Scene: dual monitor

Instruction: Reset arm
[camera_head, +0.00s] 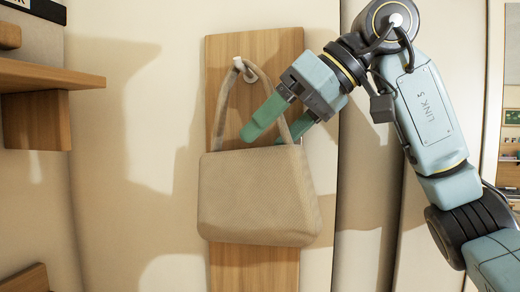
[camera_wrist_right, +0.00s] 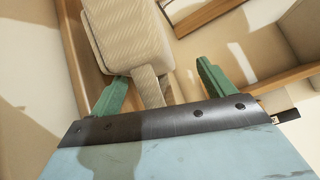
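A beige woven handbag (camera_head: 258,195) hangs by its strap from a white hook (camera_head: 240,67) on a vertical wooden board (camera_head: 285,45). My right gripper (camera_head: 272,130) is at the right part of the strap, just above the bag body, with its green fingers apart. In the right wrist view the open gripper (camera_wrist_right: 162,75) has the strap (camera_wrist_right: 148,85) between its fingers, nearer the left finger. The strap is not clamped; I cannot tell whether it touches that finger. The bag (camera_wrist_right: 130,35) shows just beyond the fingertips. My left gripper is not in view.
Wooden shelves (camera_head: 50,75) stick out from the wall at the left. The pale wall (camera_head: 130,200) between the shelves and the bag is clear. Another shelf unit (camera_head: 508,130) with small items stands at the far right edge.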

